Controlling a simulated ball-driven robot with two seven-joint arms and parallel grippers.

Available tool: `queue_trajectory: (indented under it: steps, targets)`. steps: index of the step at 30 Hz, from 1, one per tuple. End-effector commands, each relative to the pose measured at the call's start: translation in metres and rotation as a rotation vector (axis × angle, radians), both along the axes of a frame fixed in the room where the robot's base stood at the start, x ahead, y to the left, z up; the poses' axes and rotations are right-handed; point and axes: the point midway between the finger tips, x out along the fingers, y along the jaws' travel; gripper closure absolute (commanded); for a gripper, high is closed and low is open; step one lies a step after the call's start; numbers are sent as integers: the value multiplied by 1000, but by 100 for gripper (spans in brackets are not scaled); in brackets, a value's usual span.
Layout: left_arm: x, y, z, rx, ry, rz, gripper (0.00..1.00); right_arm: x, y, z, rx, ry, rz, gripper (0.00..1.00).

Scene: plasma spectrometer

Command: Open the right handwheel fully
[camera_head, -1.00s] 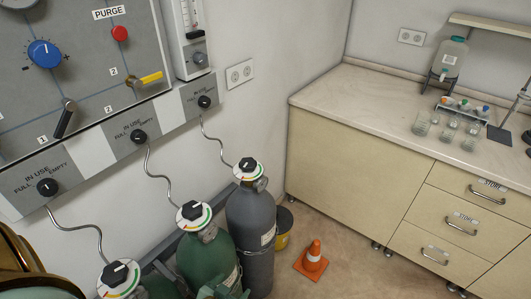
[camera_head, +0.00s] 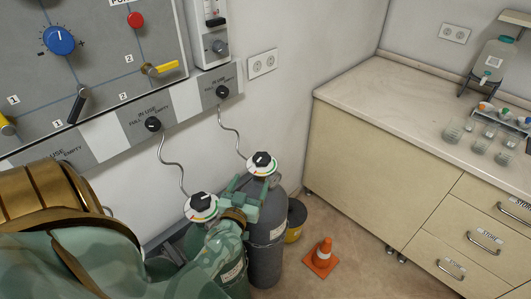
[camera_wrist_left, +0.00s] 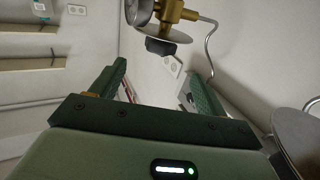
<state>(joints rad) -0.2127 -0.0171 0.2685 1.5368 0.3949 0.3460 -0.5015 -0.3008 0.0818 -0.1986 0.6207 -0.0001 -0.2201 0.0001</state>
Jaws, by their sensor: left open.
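The right handwheel (camera_head: 262,159) is a black knob with a white pointer mark, above a white dial with coloured bands on the dark grey cylinder (camera_head: 267,235). In the left wrist view, the black knob (camera_wrist_left: 161,47) shows beyond the fingers, under a disc and brass valve body. My left gripper (camera_head: 248,184) is open and empty, just below and in front of this handwheel. The wrist view shows a gap between the fingers and the knob. My left arm hides part of the cylinders. My right gripper is not in view.
The middle handwheel (camera_head: 201,202) tops a green cylinder close to my left forearm. Thin curved hoses run up to the wall panel (camera_head: 110,50). An orange cone (camera_head: 322,255) and a yellow bucket (camera_head: 294,228) stand on the floor to the right, near the cabinet (camera_head: 385,170).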

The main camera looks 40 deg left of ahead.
Motion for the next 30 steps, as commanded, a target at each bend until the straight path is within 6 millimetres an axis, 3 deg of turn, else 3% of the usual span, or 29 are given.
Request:
queue_trajectory:
  steps: [9, 15, 21, 30]
  targets:
    - [75, 32, -2, 2, -1, -1, 25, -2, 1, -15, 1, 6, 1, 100]
    - [111, 47, -2, 1, 0, -1, 25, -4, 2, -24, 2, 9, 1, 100]
    - [128, 54, -1, 2, 2, -2, 25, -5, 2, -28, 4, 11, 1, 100]
    - [130, 55, 0, 1, 2, -2, 25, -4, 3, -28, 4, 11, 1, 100]
